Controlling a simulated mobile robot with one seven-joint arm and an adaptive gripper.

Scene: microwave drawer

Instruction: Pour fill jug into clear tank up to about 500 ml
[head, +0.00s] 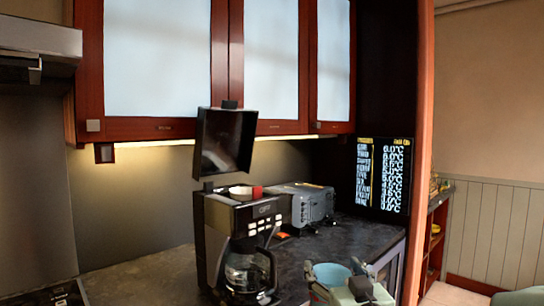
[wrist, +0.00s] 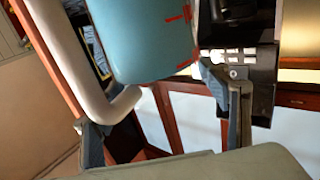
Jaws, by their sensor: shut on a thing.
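The fill jug (head: 332,274) is light blue and shows low at the right of centre in the head view. In the wrist view the jug (wrist: 150,40) has red marks on its side and a thick white handle (wrist: 68,55). My gripper (head: 346,289) is shut on the jug, its fingers on either side of it in the wrist view (wrist: 160,105). The exact contact is partly hidden. I cannot clearly make out the clear tank. A black coffee maker (head: 215,225) with a raised dark lid or panel (head: 224,142) stands left of the jug.
A glass carafe (head: 247,272) sits in the coffee maker. A grey toaster-like appliance (head: 306,205) stands behind it. A dark screen with readings (head: 383,175) is at the right. Cabinets (head: 158,60) hang above. The dark counter (head: 130,278) is clear left of the coffee maker.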

